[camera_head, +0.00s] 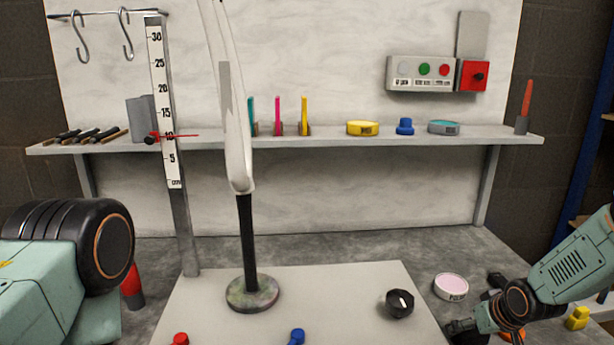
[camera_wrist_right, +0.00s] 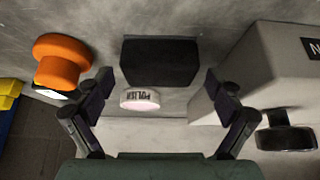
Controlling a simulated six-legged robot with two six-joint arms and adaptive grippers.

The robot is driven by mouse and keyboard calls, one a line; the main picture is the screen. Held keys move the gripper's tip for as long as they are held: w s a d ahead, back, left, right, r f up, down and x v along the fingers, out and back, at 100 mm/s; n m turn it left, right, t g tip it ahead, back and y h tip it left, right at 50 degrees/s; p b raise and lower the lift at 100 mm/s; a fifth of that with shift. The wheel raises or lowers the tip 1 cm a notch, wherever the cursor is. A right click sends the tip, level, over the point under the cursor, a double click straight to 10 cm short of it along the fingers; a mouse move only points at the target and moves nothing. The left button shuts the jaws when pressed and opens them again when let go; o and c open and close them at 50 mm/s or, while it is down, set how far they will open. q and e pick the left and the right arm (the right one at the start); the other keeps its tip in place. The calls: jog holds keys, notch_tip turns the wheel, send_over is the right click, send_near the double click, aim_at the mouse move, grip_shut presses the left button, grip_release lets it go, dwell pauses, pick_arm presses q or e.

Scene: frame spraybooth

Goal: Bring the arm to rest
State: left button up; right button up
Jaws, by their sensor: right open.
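My right arm (camera_head: 572,268) comes in from the right, and its gripper (camera_head: 470,328) is low at the right front, beside the pale board. In the right wrist view the right gripper (camera_wrist_right: 160,100) has its two dark fingers spread wide with nothing held between them. A polish tin (camera_head: 452,287) with a pinkish top lies on the bench behind the gripper; it also shows in the wrist view (camera_wrist_right: 140,100) between the fingers. My left arm (camera_head: 70,245) shows only as a link and joint at the left edge; its gripper is out of view.
An orange knob-like object (camera_wrist_right: 62,62) is close to one finger. A black block (camera_wrist_right: 160,62) lies near the tin. The pale board (camera_head: 340,285) carries a black knob (camera_head: 399,303) and a stand (camera_head: 249,240) holding a white frame. A shelf (camera_head: 330,137) crosses behind.

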jog(key=shift+w+f+b, duration=0.15)
jog(key=shift+f+b, duration=0.4)
jog(key=shift+f, duration=0.05)
notch_tip(320, 180, up, 5)
jog(key=p, duration=0.4)
jog(key=shift+r, duration=0.2)
notch_tip(320, 180, up, 5)
jog(key=p, duration=0.4)
jog(key=shift+r+p, duration=0.15)
jog(key=shift+p, duration=0.25)
